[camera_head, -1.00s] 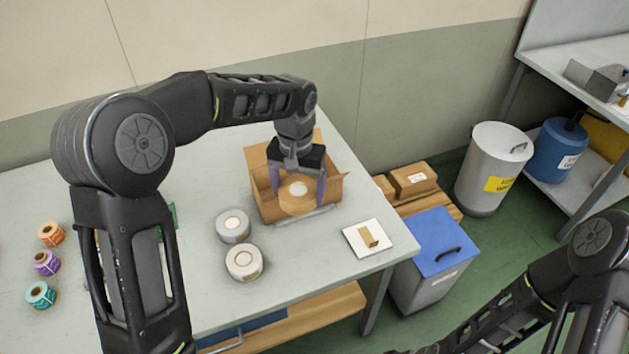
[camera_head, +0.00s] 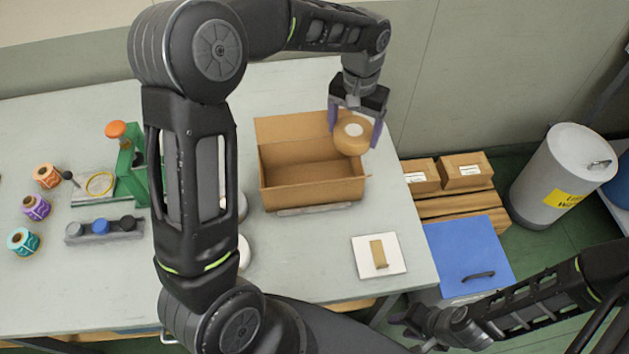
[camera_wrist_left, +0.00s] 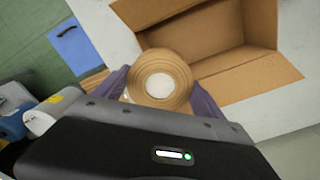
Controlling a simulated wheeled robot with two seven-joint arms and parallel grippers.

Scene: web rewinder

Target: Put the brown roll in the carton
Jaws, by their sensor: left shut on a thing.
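The brown roll (camera_head: 353,137) is held between the two purple-grey fingers of my left gripper (camera_head: 355,130). It is raised by the right end of the open carton (camera_head: 312,193), overlapping that wall and a flap in the head view. In the left wrist view the brown roll (camera_wrist_left: 160,80) sits between the fingers, with the carton (camera_wrist_left: 240,72) beside it to the upper right. The carton stands open on the table and its visible inside is empty. My right arm shows at the lower right. Its gripper (camera_head: 425,330) is small and dark, and its jaws are unclear.
The grey table (camera_head: 300,245) carries a white pad with a small brown piece (camera_head: 379,255) at front right. Coloured small rolls (camera_head: 36,207) and a green device (camera_head: 128,165) stand at left. White rolls are partly hidden behind my left arm. A blue-lidded bin (camera_head: 468,255) is beyond the right edge.

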